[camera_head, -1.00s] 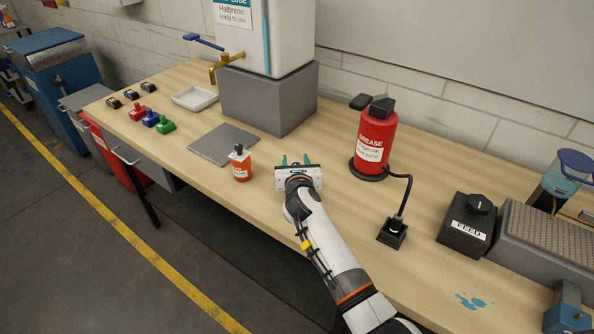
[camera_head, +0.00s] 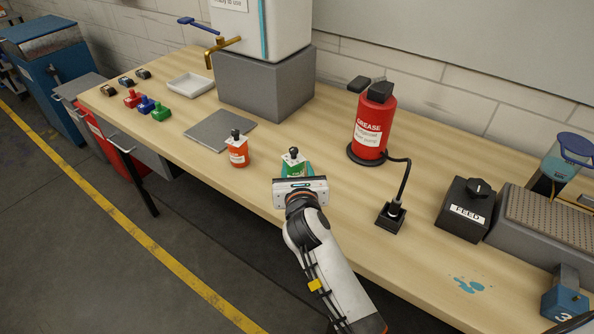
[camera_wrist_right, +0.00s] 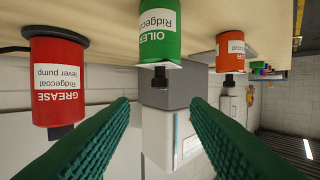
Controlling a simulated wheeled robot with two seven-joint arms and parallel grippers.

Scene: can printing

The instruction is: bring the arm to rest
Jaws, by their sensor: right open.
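My right gripper (camera_head: 300,186) is over the front part of the workbench, its fingers mostly out of sight in the head view. In the right wrist view (camera_wrist_right: 160,106) its two green fingers are spread with nothing between them. A green oil can (camera_head: 294,166) with a white top and black knob stands just beyond the gripper, partly hidden by it. The wrist view, upside down, shows the green can (camera_wrist_right: 160,35) labelled OILER, upright on the bench and apart from the fingertips. My left gripper is not in view.
An orange can (camera_head: 238,152) stands left of the green can. The FEED box (camera_head: 465,212) is farther right.

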